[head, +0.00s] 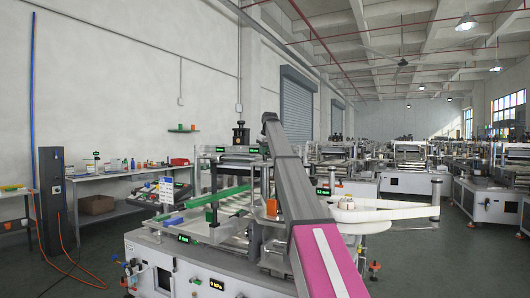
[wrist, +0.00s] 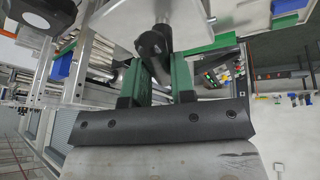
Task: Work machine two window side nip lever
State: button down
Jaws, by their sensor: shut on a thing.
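In the wrist view my gripper (wrist: 158,66) has two green fingers on a dark bar. They are closed on a black rounded knob (wrist: 154,44), which looks like the end of the nip lever. A pale metal plate (wrist: 125,18) lies just beyond the knob. The lever's shaft is mostly hidden. In the head view a labelling machine (head: 195,272) with a white cabinet stands right in front of me. My grey and pink arm crosses it and hides part of it. My gripper and the lever cannot be made out there.
A green guide rail (head: 232,212) and a round reel table (head: 362,213) are close to my arm. More machines (head: 480,195) stand in rows at the right.

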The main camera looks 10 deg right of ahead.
jog(key=m, duration=0.2)
jog(key=m+h, duration=0.1)
jog(key=shift+a+m+h, duration=0.15)
jog(key=shift+m+h, duration=0.15)
jog(key=shift+m, duration=0.1)
jog(key=m+h, duration=0.1)
jog(key=m, duration=0.3)
jog(key=shift+w+m+h, duration=0.1)
jog(key=shift+m+h, duration=0.2)
jog(key=shift+h, duration=0.1)
jog(key=m, duration=0.2)
jog(key=m+g+h, duration=0.1)
jog(key=m, duration=0.1)
jog(key=shift+w+a+r+g, duration=0.1)
jog(key=shift+g, duration=0.2)
jog(key=shift+m+g+h, duration=0.5)
jog(key=shift+m+g, duration=0.1)
jog(key=shift+m, duration=1.1)
jog(key=c, duration=1)
grip_release()
jog(key=shift+o, duration=0.2)
